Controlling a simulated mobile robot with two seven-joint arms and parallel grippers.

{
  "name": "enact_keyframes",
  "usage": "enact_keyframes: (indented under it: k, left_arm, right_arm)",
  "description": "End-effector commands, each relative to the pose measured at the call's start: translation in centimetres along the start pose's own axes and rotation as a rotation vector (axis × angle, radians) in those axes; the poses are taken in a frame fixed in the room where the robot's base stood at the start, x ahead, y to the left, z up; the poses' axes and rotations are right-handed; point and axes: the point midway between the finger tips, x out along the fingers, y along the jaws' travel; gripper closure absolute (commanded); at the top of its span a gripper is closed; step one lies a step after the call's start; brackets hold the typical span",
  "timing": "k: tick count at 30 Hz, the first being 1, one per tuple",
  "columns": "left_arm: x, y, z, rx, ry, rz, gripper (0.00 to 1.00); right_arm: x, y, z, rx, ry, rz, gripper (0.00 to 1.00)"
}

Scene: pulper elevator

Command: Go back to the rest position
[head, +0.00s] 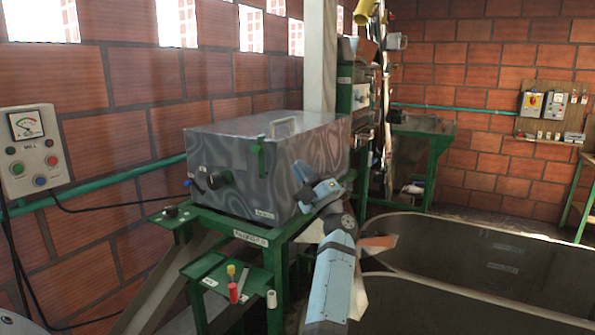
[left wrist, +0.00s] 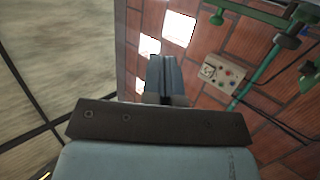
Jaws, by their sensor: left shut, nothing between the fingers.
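My left gripper (head: 303,175) shows in the head view at the end of my pale blue arm, in front of the right side of the grey metal box machine (head: 225,140). Whether it touches the machine I cannot tell. In the left wrist view its two fingers (left wrist: 165,72) are together with nothing between them. My right gripper is in neither view.
The machine stands on a green stand (head: 263,241) with small coloured parts. A control box (head: 30,150) hangs on the brick wall at left and shows in the left wrist view (left wrist: 222,73). Large grey tanks (head: 490,255) fill the lower right.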

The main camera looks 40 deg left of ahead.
Motion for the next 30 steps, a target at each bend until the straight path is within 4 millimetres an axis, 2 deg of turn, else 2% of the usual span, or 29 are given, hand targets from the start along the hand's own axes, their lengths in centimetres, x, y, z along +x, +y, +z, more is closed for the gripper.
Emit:
enact_keyframes:
  k: [23,26,29,30]
  left_arm:
    - [-0.6,0.0,0.2,0.008,-0.018,0.017,1.0]
    - [-2.2,-0.2,0.6,0.038,-0.088,0.085,1.0]
    - [-5.7,-0.6,1.3,0.091,-0.23,0.206,1.0]
    - [-7.7,-0.8,1.5,0.117,-0.303,0.262,1.0]
  right_arm:
    - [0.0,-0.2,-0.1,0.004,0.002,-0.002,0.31]
    - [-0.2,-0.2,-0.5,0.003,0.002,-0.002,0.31]
    - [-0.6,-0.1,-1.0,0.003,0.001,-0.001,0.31]
    - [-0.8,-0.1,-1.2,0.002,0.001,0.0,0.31]
